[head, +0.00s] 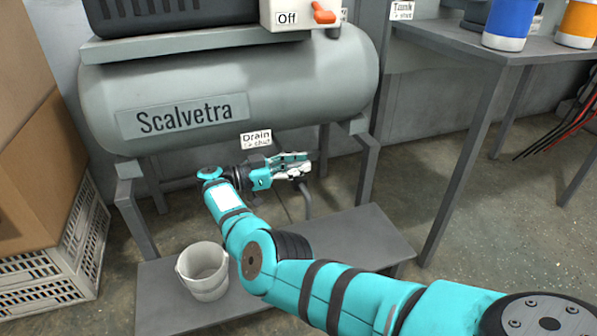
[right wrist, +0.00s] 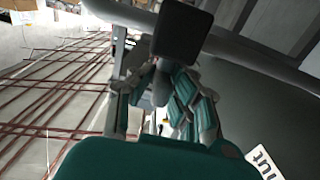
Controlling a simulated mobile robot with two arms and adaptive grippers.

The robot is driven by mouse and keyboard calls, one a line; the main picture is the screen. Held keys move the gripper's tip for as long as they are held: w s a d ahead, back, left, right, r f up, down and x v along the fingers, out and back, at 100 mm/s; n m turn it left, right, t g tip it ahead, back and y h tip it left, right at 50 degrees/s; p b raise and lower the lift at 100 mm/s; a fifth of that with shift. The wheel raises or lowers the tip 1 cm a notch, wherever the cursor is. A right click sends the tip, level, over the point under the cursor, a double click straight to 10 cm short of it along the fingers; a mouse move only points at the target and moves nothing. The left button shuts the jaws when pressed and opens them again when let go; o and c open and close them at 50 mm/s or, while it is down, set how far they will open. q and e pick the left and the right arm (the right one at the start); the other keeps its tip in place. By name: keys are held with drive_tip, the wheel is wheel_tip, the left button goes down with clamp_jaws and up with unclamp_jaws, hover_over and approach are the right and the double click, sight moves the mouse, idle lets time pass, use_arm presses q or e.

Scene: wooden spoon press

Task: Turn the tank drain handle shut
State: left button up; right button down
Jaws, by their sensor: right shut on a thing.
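The grey tank (head: 230,85) marked "Scalvetra" stands on a metal frame. A small "Drain" label (head: 256,139) hangs under its belly. My right gripper (head: 293,167) is beneath the tank, just right of and below that label. Its fingers are closed around the drain handle, which the fingers mostly hide in the head view. In the right wrist view my fingers (right wrist: 158,108) close near a dark, square-ended part (right wrist: 183,32); I cannot tell for sure whether this is the handle's end. The handle's exact angle is unclear. My left gripper is not in view.
A white bucket (head: 203,270) stands on the low grey shelf (head: 350,232), left of my right arm. White crates (head: 62,250) and cardboard boxes (head: 30,150) are at the left. A table (head: 500,48) with a blue and an orange container is at the right.

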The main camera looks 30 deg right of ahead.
sight(300, 163)
drive_tip(key=shift+d, duration=0.1)
drive_tip(key=c, duration=1.3)
unclamp_jaws()
drive_tip(key=shift+c, duration=0.2)
drive_tip(key=shift+r, duration=0.15)
wheel_tip(300, 163, up, 10)
drive_tip(key=shift+f, duration=0.1)
